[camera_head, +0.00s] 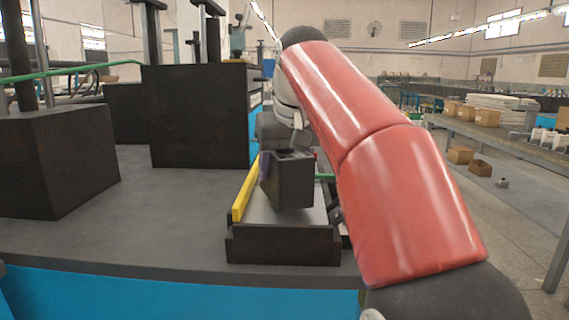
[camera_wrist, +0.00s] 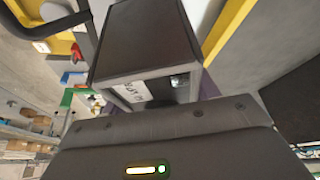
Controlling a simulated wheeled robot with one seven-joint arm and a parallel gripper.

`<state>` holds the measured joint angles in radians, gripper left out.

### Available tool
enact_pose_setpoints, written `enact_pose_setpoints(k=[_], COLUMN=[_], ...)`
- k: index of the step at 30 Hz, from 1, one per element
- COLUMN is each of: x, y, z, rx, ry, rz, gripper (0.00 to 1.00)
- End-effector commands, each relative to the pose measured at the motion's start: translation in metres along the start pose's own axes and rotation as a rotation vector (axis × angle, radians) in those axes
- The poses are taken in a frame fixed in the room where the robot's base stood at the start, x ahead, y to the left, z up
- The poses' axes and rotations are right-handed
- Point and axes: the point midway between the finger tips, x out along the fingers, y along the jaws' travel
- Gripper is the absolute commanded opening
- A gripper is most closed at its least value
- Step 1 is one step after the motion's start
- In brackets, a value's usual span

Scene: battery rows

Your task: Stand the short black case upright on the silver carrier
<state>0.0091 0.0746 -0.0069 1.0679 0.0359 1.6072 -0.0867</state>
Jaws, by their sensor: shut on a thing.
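The short black case (camera_head: 292,185) is held upright over the silver carrier (camera_head: 258,212), a grey-silver bed with a yellow rail on its left side and a dark block at its near end. In the wrist view the case (camera_wrist: 142,45) shows a dark side and a white printed label on the end nearest my gripper. My gripper (camera_head: 288,153) is shut on the case from above; in the head view my red arm hides part of the carrier's right side. I cannot tell whether the case's bottom touches the carrier.
The yellow rail (camera_head: 245,188) runs close along the case's left. The dark end block (camera_head: 283,246) stands in front. Large dark blocks (camera_head: 200,115) and (camera_head: 55,160) stand on the grey table to the left. Bare tabletop (camera_head: 150,215) lies between them and the carrier.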

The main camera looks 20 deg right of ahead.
Motion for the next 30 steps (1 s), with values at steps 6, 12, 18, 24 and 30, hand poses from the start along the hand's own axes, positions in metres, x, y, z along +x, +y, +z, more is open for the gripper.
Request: enact_pose_setpoints(k=[6, 12, 18, 24, 30], x=[0.000, 0.004, 0.008, 0.010, 0.010], y=[0.000, 0.000, 0.000, 0.000, 0.000], z=[0.000, 0.002, 0.003, 0.004, 0.004], rx=[0.000, 0.000, 0.000, 0.000, 0.000], ry=[0.001, 0.002, 0.001, 0.001, 0.001], rz=[0.000, 0.000, 0.000, 0.000, 0.000], gripper=[0.24, 0.24, 0.24, 0.64, 0.85])
